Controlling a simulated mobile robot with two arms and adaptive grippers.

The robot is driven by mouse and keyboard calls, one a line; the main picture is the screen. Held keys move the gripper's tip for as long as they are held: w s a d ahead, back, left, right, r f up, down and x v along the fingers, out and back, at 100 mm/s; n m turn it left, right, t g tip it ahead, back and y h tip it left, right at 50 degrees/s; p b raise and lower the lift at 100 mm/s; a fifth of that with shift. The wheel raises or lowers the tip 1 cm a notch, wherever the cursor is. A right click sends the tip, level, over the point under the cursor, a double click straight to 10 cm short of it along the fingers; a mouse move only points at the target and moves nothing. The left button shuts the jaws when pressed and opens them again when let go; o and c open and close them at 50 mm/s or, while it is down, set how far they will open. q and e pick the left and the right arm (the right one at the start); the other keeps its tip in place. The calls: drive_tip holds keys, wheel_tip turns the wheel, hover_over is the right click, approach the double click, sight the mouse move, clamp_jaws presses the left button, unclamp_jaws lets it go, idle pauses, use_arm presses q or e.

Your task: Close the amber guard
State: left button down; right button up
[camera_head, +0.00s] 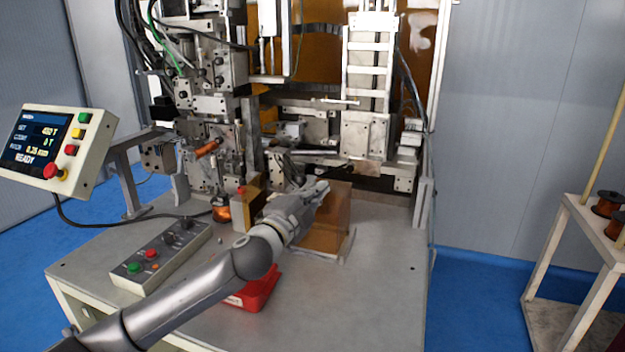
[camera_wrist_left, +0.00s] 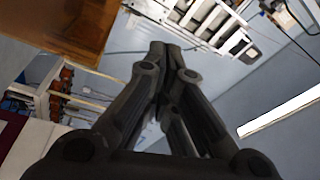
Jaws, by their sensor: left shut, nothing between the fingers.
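The amber guard (camera_head: 338,212) is a small see-through brown panel standing on the machine's table, just in front of the winding mechanism. Its left part is hidden behind my left gripper (camera_head: 322,188). A brown panel, likely the guard, also fills the upper left of the left wrist view (camera_wrist_left: 60,30). My left gripper is shut and empty, its fingertips at the guard's upper edge in the head view. In the left wrist view its closed fingers (camera_wrist_left: 158,52) lie right of the panel with a visible gap. I cannot tell whether the gripper touches the guard. My right gripper is not in view.
A red tray (camera_head: 262,290) lies under my left forearm. A button box (camera_head: 160,258) and a copper spool (camera_head: 221,210) stand left of it. The control screen (camera_head: 50,148) is far left. A spool rack (camera_head: 590,235) stands at right. The table's right front is clear.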

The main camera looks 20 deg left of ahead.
sight(327, 198)
use_arm(q)
drive_tip(key=p+x, duration=0.1)
drive_tip(key=x, duration=0.5)
drive_tip(key=shift+w+d, duration=0.1)
drive_tip(key=shift+w, duration=0.2)
drive_tip(key=a, duration=0.1)
drive_tip(key=a+f+p, duration=0.1)
drive_tip(key=a, duration=0.1)
drive_tip(key=shift+s+a+f, duration=0.15)
drive_tip(key=shift+a+f, duration=0.05)
drive_tip(key=shift+a, duration=0.25)
drive_tip(key=shift+d, duration=0.1)
